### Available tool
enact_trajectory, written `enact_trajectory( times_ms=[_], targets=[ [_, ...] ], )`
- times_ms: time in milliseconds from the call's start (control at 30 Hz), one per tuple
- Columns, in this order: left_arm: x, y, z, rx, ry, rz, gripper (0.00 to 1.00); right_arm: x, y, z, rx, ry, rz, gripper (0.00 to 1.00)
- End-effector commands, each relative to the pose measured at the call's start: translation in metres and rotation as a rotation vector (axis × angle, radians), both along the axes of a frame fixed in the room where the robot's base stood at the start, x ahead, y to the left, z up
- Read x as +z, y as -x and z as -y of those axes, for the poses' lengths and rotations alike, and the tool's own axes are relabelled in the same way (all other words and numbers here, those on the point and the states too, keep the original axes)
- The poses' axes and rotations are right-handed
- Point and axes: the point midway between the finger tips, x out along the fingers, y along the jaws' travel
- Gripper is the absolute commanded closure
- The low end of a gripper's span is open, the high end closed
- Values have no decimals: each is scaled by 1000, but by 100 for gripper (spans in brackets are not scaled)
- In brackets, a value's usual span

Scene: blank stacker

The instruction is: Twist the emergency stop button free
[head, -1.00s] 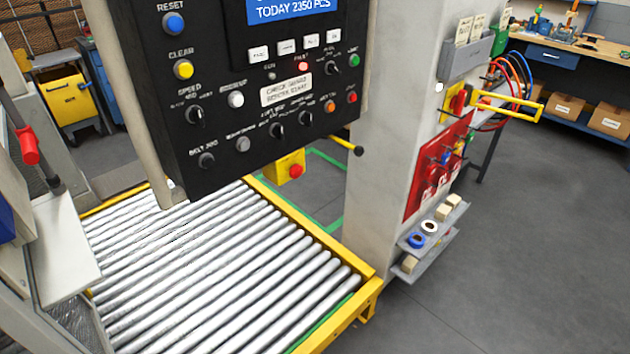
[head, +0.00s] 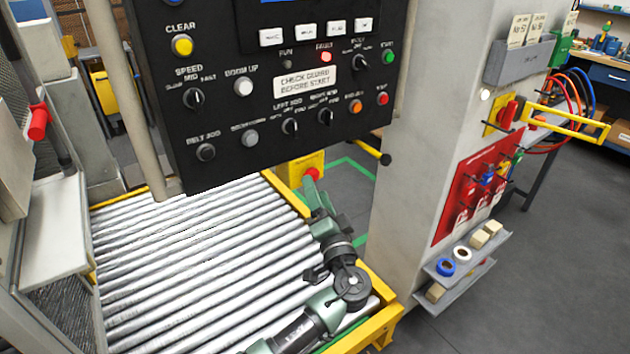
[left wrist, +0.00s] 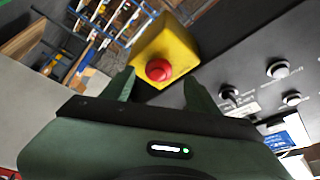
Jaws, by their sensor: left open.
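The emergency stop button is a red mushroom knob (head: 312,173) on a yellow box (head: 293,171) below the black control panel. In the left wrist view the red knob (left wrist: 158,69) sits on the face of the yellow box (left wrist: 172,42). My left gripper (head: 311,187) reaches up to the knob in the head view and partly covers it. In the left wrist view my left gripper (left wrist: 160,88) is open, with one finger on each side of the knob in the picture. Contact cannot be told. My right gripper is in neither view.
The black control panel (head: 265,115) with knobs and lamps hangs just above. A roller conveyor (head: 190,270) with yellow rails lies below my left arm. A grey pillar (head: 425,190) with a red lockout board (head: 470,190) stands to the right. Open floor lies farther right.

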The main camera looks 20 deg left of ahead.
Motion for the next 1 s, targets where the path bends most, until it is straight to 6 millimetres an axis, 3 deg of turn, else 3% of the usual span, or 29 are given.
enact_trajectory(
  times_ms=[200, 567, 800, 1000],
  targets=[
    [7, -23, -15, -1, -1, -1, 41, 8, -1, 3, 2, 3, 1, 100],
    [6, -29, -19, 0, 1, -2, 41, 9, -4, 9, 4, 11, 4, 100],
    [6, -29, -19, -1, 2, -3, 100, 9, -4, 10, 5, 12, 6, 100],
    [7, -29, -19, -1, -8, -15, 100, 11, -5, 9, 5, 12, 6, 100]
  ],
)
